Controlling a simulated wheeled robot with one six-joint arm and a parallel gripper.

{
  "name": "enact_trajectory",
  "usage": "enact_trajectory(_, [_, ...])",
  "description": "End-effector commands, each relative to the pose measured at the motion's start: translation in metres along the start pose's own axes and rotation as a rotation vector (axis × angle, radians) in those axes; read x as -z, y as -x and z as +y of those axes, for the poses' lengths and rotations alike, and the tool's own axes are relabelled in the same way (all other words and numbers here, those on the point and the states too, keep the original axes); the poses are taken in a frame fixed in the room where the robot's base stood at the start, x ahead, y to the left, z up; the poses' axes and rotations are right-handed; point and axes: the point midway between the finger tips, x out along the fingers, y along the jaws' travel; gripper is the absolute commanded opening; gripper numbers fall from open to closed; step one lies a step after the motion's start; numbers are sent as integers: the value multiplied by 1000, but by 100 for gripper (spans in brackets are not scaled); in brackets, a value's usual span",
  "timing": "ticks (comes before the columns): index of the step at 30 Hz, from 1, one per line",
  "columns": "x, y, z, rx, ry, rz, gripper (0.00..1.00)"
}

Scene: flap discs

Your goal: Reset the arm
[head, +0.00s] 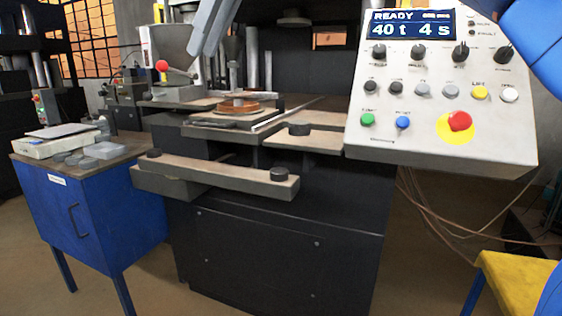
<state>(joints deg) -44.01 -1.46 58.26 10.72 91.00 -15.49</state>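Two slim grey-blue bars hang in from the top edge, left of centre; they look like the fingers of my gripper (201,54). Their tips are close together, in front of the press and up and left of its work area. The rest of the gripper is out of the frame, and I cannot tell how far apart the fingers are. No object shows between them. Blue parts at the top right look like my arm. A brown disc (238,106) sits on a plate on the press table, below and right of the fingers.
The control panel (440,137) at the right reads READY, 40 t, 4 s, with a red stop button (459,121). A grey two-button bar (215,174) fronts the press. A blue cabinet (85,215) with a scale (55,144) stands left. A yellow-topped item (505,285) is lower right.

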Motion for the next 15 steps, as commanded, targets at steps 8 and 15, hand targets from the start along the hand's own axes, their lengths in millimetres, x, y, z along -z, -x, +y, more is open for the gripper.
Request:
enact_trajectory(8, [-48, -7, 36, -56, -106, -18, 19])
enact_trajectory(15, [-135, -20, 80, -146, -266, -43, 19])
